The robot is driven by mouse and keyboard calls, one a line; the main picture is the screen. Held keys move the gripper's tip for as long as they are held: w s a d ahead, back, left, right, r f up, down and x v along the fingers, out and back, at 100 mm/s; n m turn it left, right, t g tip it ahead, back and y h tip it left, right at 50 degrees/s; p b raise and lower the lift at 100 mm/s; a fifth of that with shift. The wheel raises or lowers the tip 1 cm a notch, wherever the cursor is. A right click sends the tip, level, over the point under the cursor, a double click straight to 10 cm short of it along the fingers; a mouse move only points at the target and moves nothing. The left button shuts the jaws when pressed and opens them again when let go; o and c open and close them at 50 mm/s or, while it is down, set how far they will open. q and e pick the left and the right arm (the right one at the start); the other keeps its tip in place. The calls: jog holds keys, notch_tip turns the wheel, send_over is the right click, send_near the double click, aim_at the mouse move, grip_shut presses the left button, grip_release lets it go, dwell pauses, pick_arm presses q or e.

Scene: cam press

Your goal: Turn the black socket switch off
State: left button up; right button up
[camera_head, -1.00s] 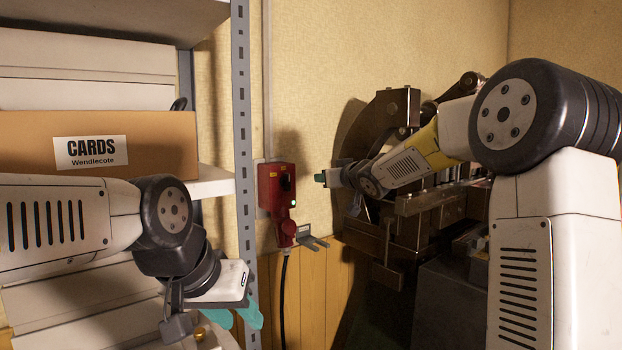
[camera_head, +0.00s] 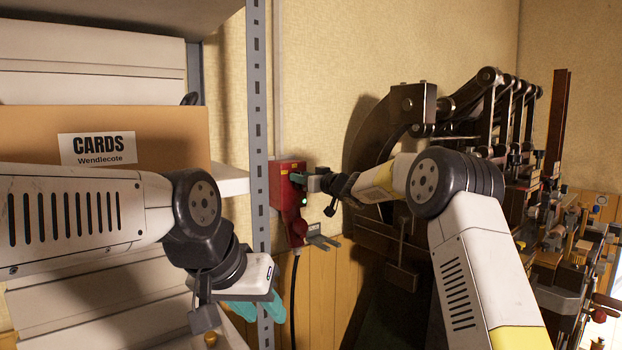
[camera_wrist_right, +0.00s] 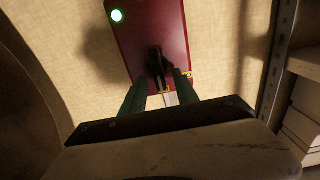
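The red socket box (camera_head: 285,212) is on the wall just right of the shelf post, with a green light lit on its face. Its black switch (camera_wrist_right: 156,62) shows in the right wrist view, between the green fingertips of my right gripper (camera_wrist_right: 160,84). Those fingers are apart, one on each side of the switch; I cannot tell whether they touch it. In the head view my right gripper (camera_head: 298,180) is at the box's upper front and hides the switch. My left gripper (camera_head: 256,309) hangs empty beside the shelf post, low, its teal fingers apart.
A metal shelf post (camera_head: 259,130) and a shelf with a CARDS box (camera_head: 40,135) stand at the left. A dark machine press (camera_head: 395,225) fills the right. A bracket (camera_head: 323,241) sticks out below the box, and a black cable (camera_head: 294,300) hangs down.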

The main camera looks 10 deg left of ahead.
jog(key=shift+w+a, duration=0.1)
jog(key=shift+w, duration=0.05)
jog(key=shift+c, duration=0.5)
grip_shut()
jog(key=shift+s+a+f+n, duration=0.2)
jog(key=shift+f+n, duration=0.1)
jog(key=shift+n, duration=2.7)
jog(key=shift+s+a+f+n, duration=0.15)
jog(key=shift+f+n, duration=0.1)
jog(key=shift+n, duration=2.75)
jog(key=shift+s+a+f+n, duration=0.2)
jog(key=shift+f+n, duration=0.1)
jog(key=shift+n, duration=2.7)
